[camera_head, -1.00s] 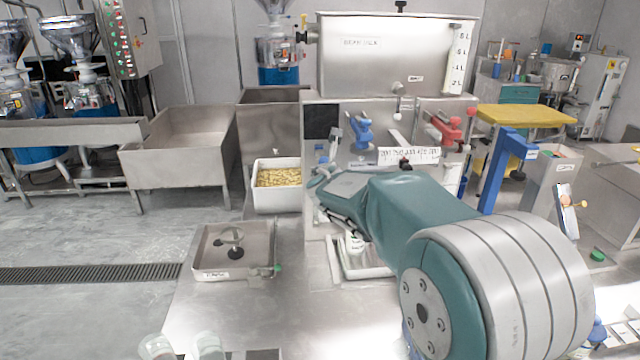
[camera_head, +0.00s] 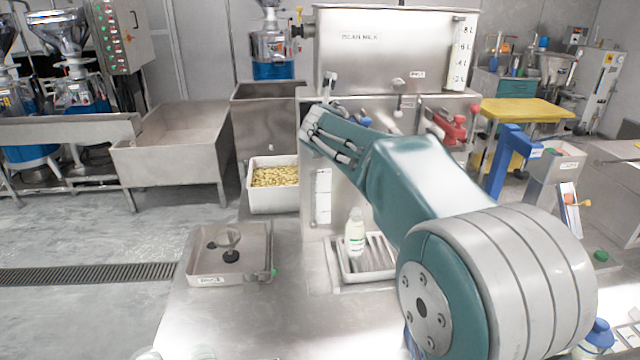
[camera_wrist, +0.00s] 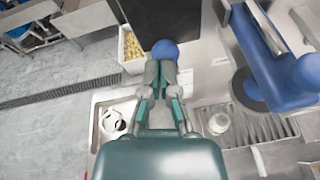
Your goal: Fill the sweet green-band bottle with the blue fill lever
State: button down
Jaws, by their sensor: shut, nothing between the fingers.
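The white bottle with a green band (camera_head: 355,232) stands upright on the drip tray (camera_head: 345,270) below the machine. Its top shows in the wrist view (camera_wrist: 218,123), right of my gripper. My gripper (camera_wrist: 164,72) is shut and empty, its fingertips close to a round blue knob (camera_wrist: 165,50); I cannot tell whether they touch. A large blue lever (camera_wrist: 262,65) with a ball end is to the right of my fingers in the wrist view. In the head view my arm mostly hides the blue lever; only a small blue piece (camera_head: 365,121) shows.
A red lever (camera_head: 450,127) is further right on the machine. A crate of yellow beans (camera_head: 273,177) stands left of it. A shallow steel basin (camera_head: 230,255) is on the counter. A blue upright frame (camera_head: 508,160) stands right of my arm.

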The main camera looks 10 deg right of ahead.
jog(key=w, duration=0.1)
jog(key=w+r, duration=0.1)
jog(key=w, duration=0.1)
jog(key=shift+w+r, duration=0.25)
jog(key=shift+r, duration=0.05)
jog(key=shift+w+r, duration=0.15)
jog(key=shift+w, duration=0.45)
jog(key=shift+w+r, duration=0.15)
jog(key=shift+w, duration=0.4)
jog(key=shift+f, duration=0.1)
jog(key=shift+a, duration=0.1)
